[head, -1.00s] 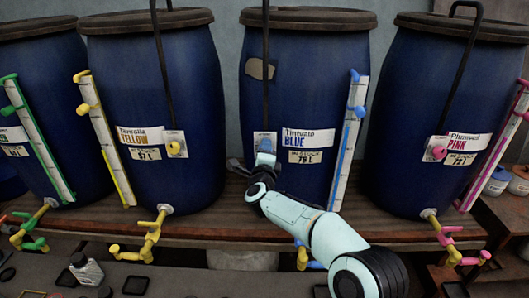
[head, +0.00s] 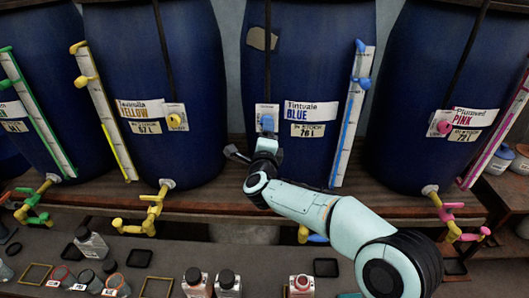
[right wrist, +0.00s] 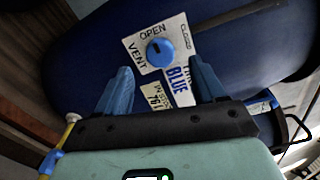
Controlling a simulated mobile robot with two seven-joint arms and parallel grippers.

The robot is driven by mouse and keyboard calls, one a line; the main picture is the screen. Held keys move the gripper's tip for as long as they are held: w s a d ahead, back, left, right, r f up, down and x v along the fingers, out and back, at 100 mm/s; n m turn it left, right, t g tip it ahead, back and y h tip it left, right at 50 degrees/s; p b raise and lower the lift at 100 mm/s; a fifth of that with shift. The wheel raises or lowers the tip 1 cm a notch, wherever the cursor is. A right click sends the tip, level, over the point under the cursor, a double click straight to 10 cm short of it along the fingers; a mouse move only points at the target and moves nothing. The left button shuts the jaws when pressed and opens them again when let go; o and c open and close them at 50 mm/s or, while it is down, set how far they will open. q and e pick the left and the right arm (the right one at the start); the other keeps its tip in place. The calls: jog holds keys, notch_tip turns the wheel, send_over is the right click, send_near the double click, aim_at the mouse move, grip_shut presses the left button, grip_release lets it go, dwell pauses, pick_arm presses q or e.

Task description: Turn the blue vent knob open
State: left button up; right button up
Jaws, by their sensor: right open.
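The blue vent knob (right wrist: 160,52) sits on a white plate (right wrist: 135,43) marked VENT, OPEN and CLOSED, on the blue-labelled vat (head: 315,60). A small dark mark shows on the knob, but I cannot tell surely which word it points to. In the head view the knob (head: 267,123) shows just above my right gripper (head: 255,150). In the right wrist view my right gripper (right wrist: 160,66) is open and empty, its blue fingers spread to either side below the knob, apart from it. My left gripper is not in view.
Yellow (head: 150,90) and pink (head: 425,100) vats stand either side. A sight gauge (head: 350,118) with blue fittings runs right of the knob. A wooden shelf (head: 225,203) carries the vats; a lower bench (head: 240,260) holds bottles and trays.

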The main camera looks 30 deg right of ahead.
jog(key=v, duration=0.7)
jog(key=shift+b, duration=0.45)
jog(key=shift+s+a, duration=0.1)
